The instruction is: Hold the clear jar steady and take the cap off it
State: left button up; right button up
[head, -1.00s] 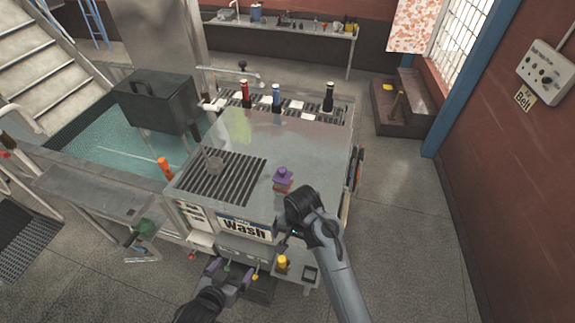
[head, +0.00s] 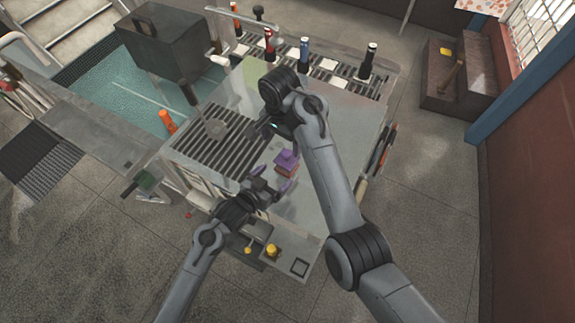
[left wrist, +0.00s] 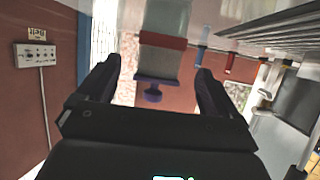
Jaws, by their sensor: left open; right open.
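The clear jar (left wrist: 165,20) has a reddish band and a purple cap (head: 287,158). It stands upright on the grey worktop (head: 340,150). In the left wrist view it appears upside down, with the cap (left wrist: 153,92) lowest, and lies between the two fingers in the picture. My left gripper (head: 273,181) is open and empty, low at the near-left side of the jar, its fingers pointing at it. My right gripper (head: 266,138) is open, beyond and left of the jar, partly hidden by its own arm.
Several bottles, including a blue one (head: 304,50) and a black one (head: 368,62), stand along the back. The worktop right of my right arm is clear.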

aim_at(282, 169)
pick_arm(q)
jog(key=x, duration=0.8)
jog(key=shift+w, duration=0.1)
jog(key=shift+c, duration=0.4)
jog(key=c, duration=1.4)
